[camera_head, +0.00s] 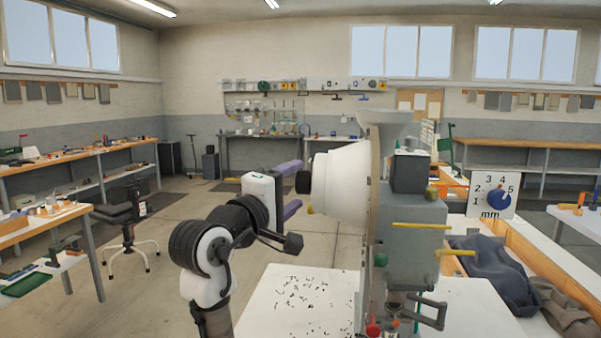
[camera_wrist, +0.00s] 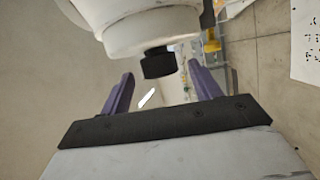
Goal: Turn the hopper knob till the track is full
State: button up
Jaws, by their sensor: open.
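The eyelet press (camera_head: 415,240) stands on the white bench at centre right. Its white hopper (camera_head: 342,183) faces left and carries a black knob (camera_head: 303,182) at its centre. My gripper (camera_head: 291,189) has purple fingers spread apart, one above and one below the knob's level, with the tips close to it. In the wrist view the knob (camera_wrist: 158,62) lies ahead, between the two fingers of my gripper (camera_wrist: 160,88), touching neither as far as I can see. The white hopper (camera_wrist: 150,30) fills the top of that view. I cannot make out the track or how full it is.
Small dark bits lie scattered on the white bench top (camera_head: 285,325) below the arm. A dial marked in mm (camera_head: 493,196) and dark cloth (camera_head: 490,268) are right of the press. A stool (camera_head: 122,225) and side benches stand left, with open floor between.

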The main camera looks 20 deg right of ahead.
aim_at(301, 183)
jog(key=shift+p+x, duration=0.4)
jog(key=shift+x, duration=1.2)
jog(key=shift+f, duration=0.1)
jog(key=c, duration=1)
